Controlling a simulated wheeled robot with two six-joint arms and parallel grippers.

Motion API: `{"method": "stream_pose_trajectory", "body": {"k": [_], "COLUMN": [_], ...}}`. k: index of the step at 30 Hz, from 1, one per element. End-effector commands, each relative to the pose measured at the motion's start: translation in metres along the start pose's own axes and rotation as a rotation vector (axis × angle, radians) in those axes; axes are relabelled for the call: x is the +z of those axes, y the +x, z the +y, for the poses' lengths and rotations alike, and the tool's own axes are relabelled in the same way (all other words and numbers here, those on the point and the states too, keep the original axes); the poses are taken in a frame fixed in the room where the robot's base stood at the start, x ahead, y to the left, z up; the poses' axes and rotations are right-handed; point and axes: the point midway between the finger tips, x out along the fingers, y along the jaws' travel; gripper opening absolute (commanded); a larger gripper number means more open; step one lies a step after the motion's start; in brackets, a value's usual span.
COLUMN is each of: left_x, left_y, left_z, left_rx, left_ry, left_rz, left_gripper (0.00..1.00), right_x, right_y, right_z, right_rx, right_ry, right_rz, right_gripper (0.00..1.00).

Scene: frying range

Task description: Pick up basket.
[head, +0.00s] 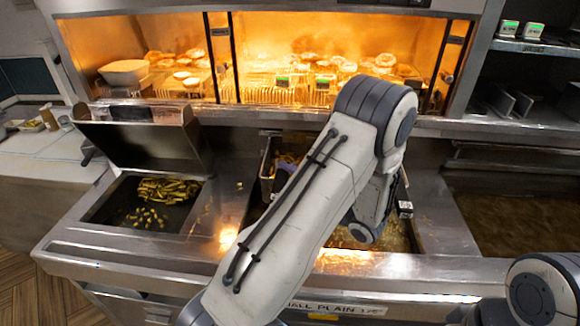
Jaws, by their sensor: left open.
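A metal fry basket (265,168) with fries in it sits at the middle fryer well, mostly hidden behind my left arm. My left arm rises from the bottom middle, bends at the top and hangs down over the well. My left gripper (403,207) is at the end of that arm, to the right of the visible part of the basket and apart from it. It is small and partly hidden, open, with nothing seen in it. My right arm shows only as a joint at the lower right corner; its gripper is out of view.
A left well (115,205) holds loose fries under a raised metal lid (140,140). A lit warming cabinet (225,50) with food stands behind the fryer. Shelves (535,47) are at the right. The fryer's metal front edge (110,255) runs across the near side.

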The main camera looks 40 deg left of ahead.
Motion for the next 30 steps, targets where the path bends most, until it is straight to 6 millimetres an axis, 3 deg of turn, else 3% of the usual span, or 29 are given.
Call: {"method": "stream_pose_trajectory", "body": {"k": [3, 10, 11, 15, 16, 30], "left_x": [0.0004, 0.0000, 0.0000, 0.0000, 0.0001, 0.0001], "left_y": [0.0106, 0.0119, 0.0119, 0.0118, 0.0117, 0.0114], "left_z": [-0.0010, 0.0009, 0.0009, 0.0008, 0.0008, 0.0009], "left_rx": [0.000, 0.000, 0.000, 0.001, 0.001, 0.001], "left_ry": [0.001, 0.000, 0.000, 0.000, 0.000, 0.001], "left_rz": [-0.001, 0.001, 0.001, 0.001, 0.001, 0.001], "left_gripper": [0.65, 0.65, 0.61, 0.08, 0.00, 0.00], "right_x": [-0.0003, -0.0002, -0.0002, -0.0002, -0.0002, -0.0002], "right_y": [-0.0069, -0.0056, -0.0056, -0.0056, -0.0056, -0.0056], "right_z": [-0.0005, -0.0004, -0.0004, -0.0004, -0.0004, -0.0004], "right_rx": [0.000, 0.000, 0.000, 0.000, 0.000, 0.000], "right_ry": [-0.001, -0.002, -0.002, -0.002, -0.001, -0.001], "right_rz": [0.000, 0.000, 0.000, 0.000, 0.000, 0.000], "right_gripper": [0.40, 0.40, 0.40, 0.40, 0.40, 0.40]}}
